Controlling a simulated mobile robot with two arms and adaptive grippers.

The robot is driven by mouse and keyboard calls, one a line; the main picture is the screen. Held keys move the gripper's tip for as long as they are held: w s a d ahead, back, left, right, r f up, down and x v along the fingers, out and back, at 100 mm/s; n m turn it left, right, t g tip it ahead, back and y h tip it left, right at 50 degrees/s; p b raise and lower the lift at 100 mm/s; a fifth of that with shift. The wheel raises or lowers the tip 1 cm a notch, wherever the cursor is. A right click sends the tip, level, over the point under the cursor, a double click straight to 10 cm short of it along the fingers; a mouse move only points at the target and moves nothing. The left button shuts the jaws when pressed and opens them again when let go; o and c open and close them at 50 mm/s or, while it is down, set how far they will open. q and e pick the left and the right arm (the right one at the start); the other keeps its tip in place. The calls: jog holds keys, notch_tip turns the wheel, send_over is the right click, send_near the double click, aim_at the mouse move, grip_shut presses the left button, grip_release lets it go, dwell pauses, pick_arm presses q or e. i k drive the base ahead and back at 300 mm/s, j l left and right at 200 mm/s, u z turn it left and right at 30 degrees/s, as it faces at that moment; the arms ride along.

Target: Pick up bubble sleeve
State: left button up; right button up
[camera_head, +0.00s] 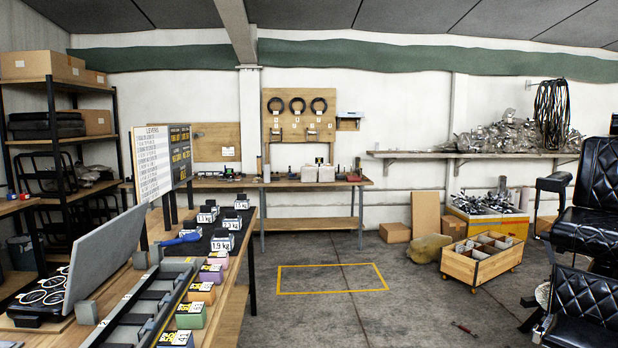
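I cannot pick out a bubble sleeve for certain. A heap of crumpled, greyish translucent wrapping (505,138) lies on the wall shelf (420,155) at the back right; the view is too coarse to tell whether a bubble sleeve is in it. Neither of my grippers shows in the head view.
A long wooden bench with a grey tray and coloured blocks (191,315) fills the near left. A black barber chair (585,232) stands at the right. A wheeled wooden crate (483,262) and a yellow bin (487,223) stand back right. The yellow-marked floor (330,279) is clear.

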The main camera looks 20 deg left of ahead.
aim_at(308, 172)
jog(key=i+l, duration=0.1)
jog(key=i, duration=0.75)
jog(key=i+u, duration=0.25)
jog(key=i, duration=0.35)
jog(key=i+u, duration=0.25)
jog(key=i, duration=0.35)
jog(key=i+l+u, duration=0.2)
jog(key=i, duration=0.4)
jog(key=i+j, duration=0.15)
jog(key=i, duration=2.55)
jog(key=i+j, duration=0.1)
jog(key=i, duration=2.6)
